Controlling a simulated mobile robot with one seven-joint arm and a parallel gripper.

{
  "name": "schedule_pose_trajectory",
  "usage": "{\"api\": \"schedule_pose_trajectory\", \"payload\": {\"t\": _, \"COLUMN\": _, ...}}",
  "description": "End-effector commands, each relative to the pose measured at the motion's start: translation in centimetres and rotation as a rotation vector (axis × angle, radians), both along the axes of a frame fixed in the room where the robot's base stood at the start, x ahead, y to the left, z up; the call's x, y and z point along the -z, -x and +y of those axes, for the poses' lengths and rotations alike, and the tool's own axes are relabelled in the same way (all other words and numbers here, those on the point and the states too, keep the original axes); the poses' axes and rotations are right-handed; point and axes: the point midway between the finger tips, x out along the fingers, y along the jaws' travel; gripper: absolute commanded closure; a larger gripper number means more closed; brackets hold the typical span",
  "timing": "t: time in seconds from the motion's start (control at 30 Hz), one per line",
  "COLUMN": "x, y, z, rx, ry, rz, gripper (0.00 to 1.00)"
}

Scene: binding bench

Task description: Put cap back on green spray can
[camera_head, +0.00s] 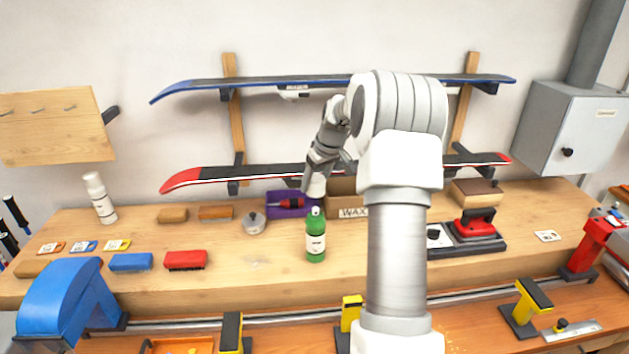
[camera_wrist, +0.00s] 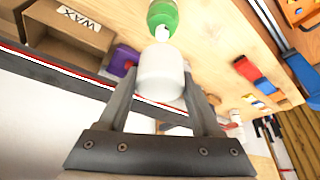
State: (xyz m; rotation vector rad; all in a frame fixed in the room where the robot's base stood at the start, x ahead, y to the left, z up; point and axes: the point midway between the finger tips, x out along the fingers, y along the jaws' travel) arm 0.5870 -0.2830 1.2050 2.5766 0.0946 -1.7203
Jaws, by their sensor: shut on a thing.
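The green spray can (camera_head: 316,243) stands upright near the middle of the bench, with its narrow top uncovered. Its green shoulder and pale nozzle also show in the wrist view (camera_wrist: 162,14). My gripper (camera_head: 316,176) is shut on the white cap (camera_head: 316,189), which fills the space between the fingers in the wrist view (camera_wrist: 160,78). In the head view the cap appears above the can's top and apart from it; the distance in depth is hard to tell. In the wrist view the cap's far edge overlaps the lower part of the nozzle.
A WAX box (camera_head: 352,212) and a purple bin (camera_head: 285,211) stand behind the can. A round grey tin (camera_head: 254,223) lies to its left. A white bottle (camera_head: 100,199) stands far left. The red ski (camera_head: 200,178) hangs close behind my gripper. Bench around the can's front is clear.

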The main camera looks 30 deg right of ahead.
Motion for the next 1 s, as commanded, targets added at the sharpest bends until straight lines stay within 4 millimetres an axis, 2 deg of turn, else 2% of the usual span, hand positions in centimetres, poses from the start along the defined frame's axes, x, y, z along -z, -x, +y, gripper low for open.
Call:
{"api": "schedule_pose_trajectory", "payload": {"t": 0.5, "x": 4.2, "y": 0.0, "z": 0.0, "rx": 0.001, "ry": -0.001, "rz": 0.001, "gripper": 0.52}}
{"api": "schedule_pose_trajectory", "payload": {"t": 1.0, "x": 4.6, "y": 0.0, "z": 0.0, "rx": 0.0, "ry": 0.0, "rz": 0.0, "gripper": 0.52}}
